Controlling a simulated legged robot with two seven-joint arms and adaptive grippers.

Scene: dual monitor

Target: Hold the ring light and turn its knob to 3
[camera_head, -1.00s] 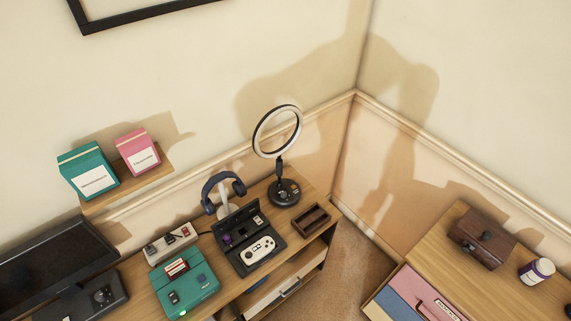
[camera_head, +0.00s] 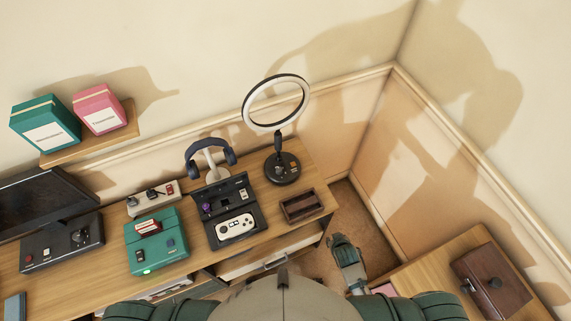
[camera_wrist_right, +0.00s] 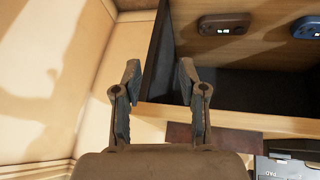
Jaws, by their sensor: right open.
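The ring light stands on the right end of the desk in the head view, its white and black ring (camera_head: 276,126) upright on a short stem. Its round black base (camera_head: 282,168) carries small orange marks and dark controls. The knob is too small to make out, and its setting cannot be read. My right gripper (camera_head: 342,240) is below and to the right of the base, beyond the desk's right end, and touches nothing I can see. The right wrist view shows its two fingers (camera_wrist_right: 158,80) apart and empty. My left gripper is not in view.
A brown wooden tray (camera_head: 302,205) stands in front of the ring light. A headphone stand (camera_head: 210,160) and an open black case with a controller (camera_head: 236,229) are to its left. A second cabinet with a brown box (camera_head: 490,284) is at the right.

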